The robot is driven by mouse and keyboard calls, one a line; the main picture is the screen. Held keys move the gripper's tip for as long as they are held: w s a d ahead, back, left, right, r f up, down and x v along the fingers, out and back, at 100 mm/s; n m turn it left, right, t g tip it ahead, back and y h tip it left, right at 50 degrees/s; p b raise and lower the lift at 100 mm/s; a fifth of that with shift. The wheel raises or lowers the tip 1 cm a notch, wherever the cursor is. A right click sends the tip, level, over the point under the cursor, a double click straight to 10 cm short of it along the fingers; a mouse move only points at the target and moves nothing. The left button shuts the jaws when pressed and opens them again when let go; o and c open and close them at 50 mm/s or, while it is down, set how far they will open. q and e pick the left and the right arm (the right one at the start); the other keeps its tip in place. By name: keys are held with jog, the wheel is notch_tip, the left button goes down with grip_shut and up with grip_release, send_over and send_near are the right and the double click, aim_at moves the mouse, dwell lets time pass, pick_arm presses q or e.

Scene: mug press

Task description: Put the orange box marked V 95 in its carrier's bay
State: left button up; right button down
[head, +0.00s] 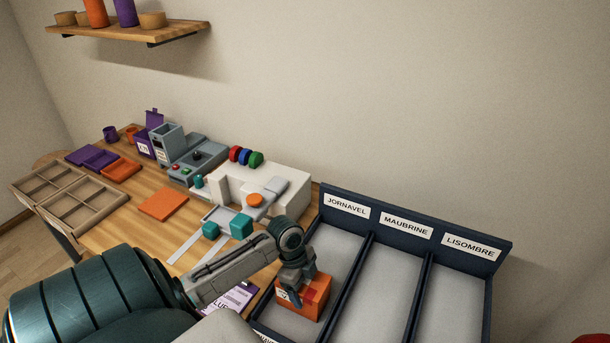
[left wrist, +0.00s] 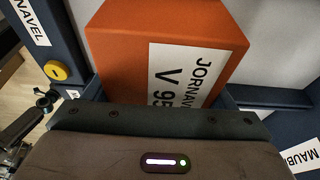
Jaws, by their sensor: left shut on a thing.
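The orange box (head: 314,302) is at the front part of the leftmost bay, headed JORNAVEL (head: 347,206). In the left wrist view the orange box (left wrist: 170,28) carries a white label (left wrist: 180,75) reading JORNAVEL and V 95, partly hidden by my gripper. My left gripper (head: 294,290) is shut on the box from above. I cannot tell whether the box touches the bay floor (head: 335,250). My right gripper is not in view.
The MAUBRINE bay (head: 385,290) and LISOMBRE bay (head: 450,300) look empty, split by navy dividers. A purple box with a white label (head: 236,298) stands left of the bays. A white machine (head: 285,190) and teal blocks (head: 241,225) lie behind my arm.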

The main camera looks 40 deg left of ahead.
pick_arm(q)
jog(key=o, duration=1.2)
jog(key=shift+f, duration=0.1)
jog(key=b+v, duration=0.2)
jog(key=v, duration=1)
jog(key=shift+a+b, duration=0.1)
jog(key=shift+b, duration=0.3)
